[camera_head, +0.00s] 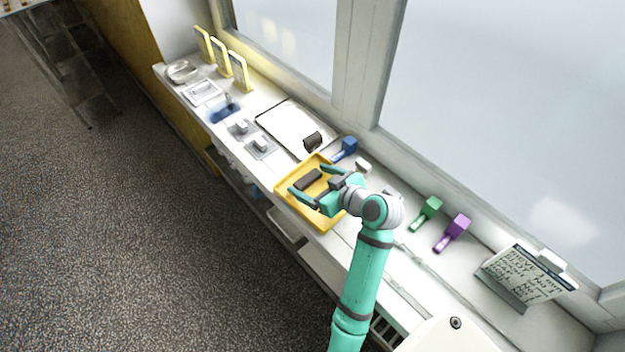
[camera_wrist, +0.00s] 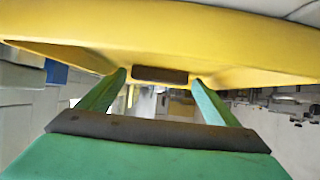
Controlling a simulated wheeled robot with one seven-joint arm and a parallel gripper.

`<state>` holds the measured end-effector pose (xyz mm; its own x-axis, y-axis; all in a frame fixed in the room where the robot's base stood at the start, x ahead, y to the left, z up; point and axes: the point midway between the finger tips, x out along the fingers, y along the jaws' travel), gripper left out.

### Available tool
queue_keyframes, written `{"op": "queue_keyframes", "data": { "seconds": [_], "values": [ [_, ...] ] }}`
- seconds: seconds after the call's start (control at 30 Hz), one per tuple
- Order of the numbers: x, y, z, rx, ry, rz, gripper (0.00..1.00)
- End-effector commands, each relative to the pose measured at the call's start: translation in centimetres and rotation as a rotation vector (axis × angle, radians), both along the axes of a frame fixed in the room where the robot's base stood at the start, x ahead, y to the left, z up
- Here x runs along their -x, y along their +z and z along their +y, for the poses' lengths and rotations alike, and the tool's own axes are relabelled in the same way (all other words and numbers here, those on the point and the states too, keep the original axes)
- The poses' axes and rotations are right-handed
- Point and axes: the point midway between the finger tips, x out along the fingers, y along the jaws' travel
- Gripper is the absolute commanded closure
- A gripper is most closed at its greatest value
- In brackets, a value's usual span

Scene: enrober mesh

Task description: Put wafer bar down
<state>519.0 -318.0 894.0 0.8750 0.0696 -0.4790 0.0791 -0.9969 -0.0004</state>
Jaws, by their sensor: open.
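The wafer bar (camera_head: 308,180) is a dark brown block in the shallow yellow tray (camera_head: 284,188), and seems to lie on its floor. In the wrist view the bar (camera_wrist: 160,75) shows against the yellow tray (camera_wrist: 160,25). My gripper (camera_head: 313,181) is over the tray with its green fingers spread on either side of the bar. The wrist view shows a gap between the bar and each fingertip. My gripper hides the tray's right part in the head view.
A white board (camera_head: 288,124) with a dark brown block (camera_head: 312,141) lies behind the tray. A blue scoop-like tool (camera_head: 346,148), a green one (camera_head: 430,208) and a purple one (camera_head: 457,228) stand along the window side. A written clipboard (camera_head: 525,276) is at the right.

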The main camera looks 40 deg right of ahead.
Motion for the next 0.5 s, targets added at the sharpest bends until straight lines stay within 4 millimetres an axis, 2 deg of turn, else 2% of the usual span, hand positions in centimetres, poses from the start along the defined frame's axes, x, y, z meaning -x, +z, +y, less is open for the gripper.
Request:
{"op": "queue_keyframes", "data": {
  "seconds": [0.13,0.23,0.5],
  "values": [
    [0.0,0.4,0.0,0.0,-0.001,-0.001,0.16],
    [1.0,0.9,-0.1,0.0,-0.001,-0.001,0.16],
    [5.5,3.4,-0.6,0.002,-0.004,-0.002,0.16]
  ]
}}
